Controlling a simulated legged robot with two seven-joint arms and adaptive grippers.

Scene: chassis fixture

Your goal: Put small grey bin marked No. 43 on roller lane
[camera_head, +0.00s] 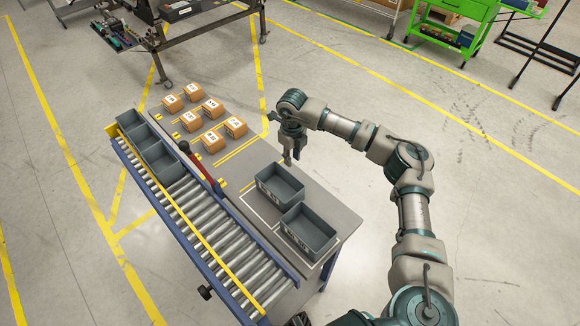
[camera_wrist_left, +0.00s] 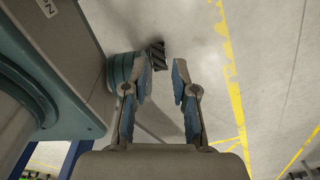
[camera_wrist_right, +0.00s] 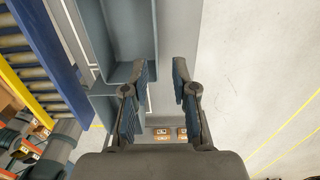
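Two open grey bins stand on the table's near half in the head view: one farther (camera_head: 279,186) and one nearer (camera_head: 308,231). They carry pale labels whose numbers I cannot read, so I cannot tell which is No. 43. The roller lane (camera_head: 222,240) runs along the table's left side. My right gripper (camera_head: 289,160) points down near the farther bin's far edge. In the right wrist view my right gripper (camera_wrist_right: 160,68) is open and empty, its left finger over a grey bin's (camera_wrist_right: 128,35) side. My left gripper (camera_wrist_left: 160,68) is open and empty over floor, outside the head view.
More grey bins (camera_head: 157,152) stand at the lane's far end. A red and black device (camera_head: 200,166) rises beside the lane. Several brown boxes (camera_head: 211,141) sit on the table's far half. The lane's near rollers are clear. A yellow rail (camera_head: 190,222) runs along the lane.

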